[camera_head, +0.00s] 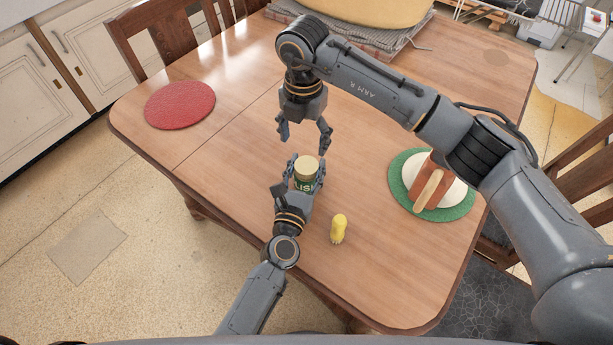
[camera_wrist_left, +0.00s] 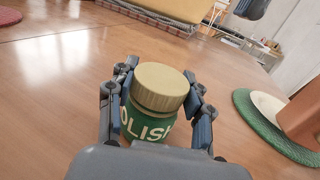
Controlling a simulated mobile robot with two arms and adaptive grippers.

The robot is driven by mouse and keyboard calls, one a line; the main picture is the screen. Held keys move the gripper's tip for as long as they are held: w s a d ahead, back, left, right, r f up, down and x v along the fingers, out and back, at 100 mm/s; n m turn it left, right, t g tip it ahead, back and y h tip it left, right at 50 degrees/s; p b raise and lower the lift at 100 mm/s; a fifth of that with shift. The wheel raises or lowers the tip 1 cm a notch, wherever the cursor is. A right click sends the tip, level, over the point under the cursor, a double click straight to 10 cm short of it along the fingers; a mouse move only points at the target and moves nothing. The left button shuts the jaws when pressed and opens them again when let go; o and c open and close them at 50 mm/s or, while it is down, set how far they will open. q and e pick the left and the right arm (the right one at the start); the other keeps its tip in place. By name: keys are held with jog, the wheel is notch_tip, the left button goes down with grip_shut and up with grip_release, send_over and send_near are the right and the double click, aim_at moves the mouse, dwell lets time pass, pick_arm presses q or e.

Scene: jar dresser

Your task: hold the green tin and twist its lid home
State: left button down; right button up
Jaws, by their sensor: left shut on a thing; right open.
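The green tin (camera_head: 304,185) stands upright on the wooden table in the head view, with pale lettering on its side. It also shows in the left wrist view (camera_wrist_left: 146,126). Its tan lid (camera_head: 306,165) sits on top; the lid fills the upper part of the tin in the left wrist view (camera_wrist_left: 160,84). I cannot tell how tightly the lid sits. My left gripper (camera_head: 302,179) is shut on the green tin, one finger on each side below the lid. My right gripper (camera_head: 303,143) is open and empty, pointing down just beyond and above the lid.
A small yellow object (camera_head: 339,228) stands right of my left gripper. A green mat (camera_head: 458,211) with a white plate and a brown item lies further right. A red mat (camera_head: 180,105) lies far left. Folded cloths (camera_head: 345,37) lie at the back. The table's middle left is clear.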

aim_at(306, 165)
jog(key=n, duration=0.6)
jog(key=shift+a+n, duration=0.1)
jog(key=shift+n, duration=0.2)
jog(key=n, duration=1.6)
jog(key=shift+a, duration=0.1)
jog(key=n, duration=1.6)
jog(key=shift+d, duration=0.2)
jog(key=n, duration=0.6)
jog(key=shift+d, duration=0.1)
jog(key=n, duration=0.3)
jog(key=shift+d+n, duration=0.1)
jog(key=shift+n, duration=0.2)
jog(key=n, duration=0.3)
jog(key=shift+d+f+n, duration=0.1)
jog(key=shift+n, duration=0.3)
jog(key=shift+f, duration=0.1)
jog(key=shift+f, duration=3.9)
